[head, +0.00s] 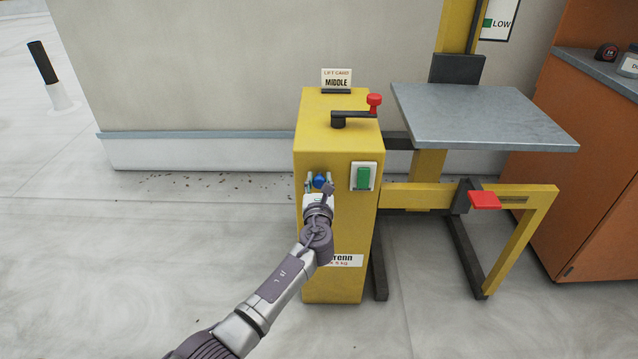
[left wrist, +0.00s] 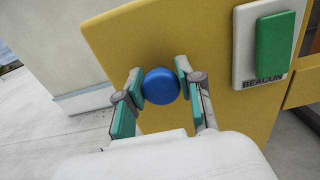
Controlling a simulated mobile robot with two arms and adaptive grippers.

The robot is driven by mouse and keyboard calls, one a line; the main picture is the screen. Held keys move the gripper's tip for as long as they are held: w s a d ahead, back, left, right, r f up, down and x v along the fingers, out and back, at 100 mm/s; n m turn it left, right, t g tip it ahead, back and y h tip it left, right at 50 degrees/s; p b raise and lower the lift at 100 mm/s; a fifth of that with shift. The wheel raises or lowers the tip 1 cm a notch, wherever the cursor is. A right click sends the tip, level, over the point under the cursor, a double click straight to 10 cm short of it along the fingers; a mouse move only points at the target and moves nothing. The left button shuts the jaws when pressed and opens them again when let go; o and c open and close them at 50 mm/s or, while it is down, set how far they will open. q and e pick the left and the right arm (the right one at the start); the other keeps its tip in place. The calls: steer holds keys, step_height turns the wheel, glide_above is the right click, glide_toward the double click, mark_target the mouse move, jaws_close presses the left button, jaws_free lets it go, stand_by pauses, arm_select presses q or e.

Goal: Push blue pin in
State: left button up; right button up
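The blue pin (head: 320,180) shows its round blue head on the front face of the yellow lift cabinet (head: 340,228), left of a green switch. In the left wrist view the blue pin (left wrist: 161,86) lies between the fingertips of my left gripper (left wrist: 160,84). The fingers are apart, one at each side of the round head. I cannot tell whether they touch it. In the head view my left gripper (head: 319,186) is at the cabinet front, partly hidden by my own wrist. The pin's shaft is hidden. My right gripper is not in view.
The green switch (head: 364,177), marked BEACON, is just right of the pin. A crank with a red knob (head: 375,102) and a MIDDLE card (head: 336,78) are on top. A grey platform (head: 480,118) and red pedal (head: 484,200) stand right.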

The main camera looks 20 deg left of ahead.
arm_select(q)
steer(key=o, duration=0.4)
steer(key=shift+w, duration=0.2)
steer(key=v, duration=1.2)
steer(key=shift+s, duration=0.1)
